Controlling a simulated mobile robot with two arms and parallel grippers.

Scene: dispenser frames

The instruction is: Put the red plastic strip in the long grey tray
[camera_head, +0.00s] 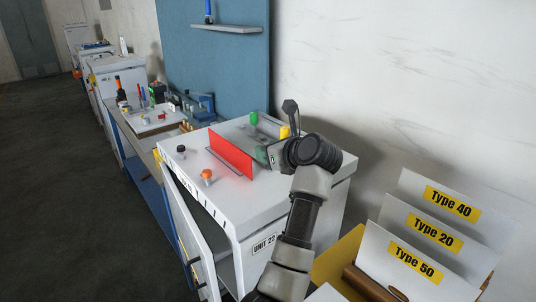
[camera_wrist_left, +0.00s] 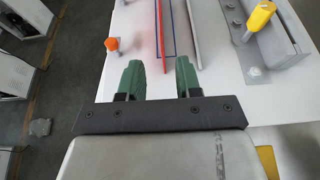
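The red plastic strip (camera_head: 231,153) stands on edge on the white top of the UNIT 22 cabinet. In the left wrist view the strip (camera_wrist_left: 159,32) is seen edge-on, and its near end reaches toward the gap between my green fingertips. My left gripper (camera_wrist_left: 160,75) is open, a finger to each side of the strip's line; no grip on it shows. In the head view my left gripper (camera_head: 262,155) is at the strip's right end, partly hidden by my arm. I cannot clearly identify the long grey tray. My right gripper is not in view.
An orange knob (camera_head: 207,175) and a dark knob (camera_head: 181,149) stand left of the strip. A grey device with a yellow handle (camera_wrist_left: 259,17) is at the right. A thin grey bar (camera_wrist_left: 193,32) lies beside the strip. Type-labelled boards (camera_head: 415,262) stand at lower right.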

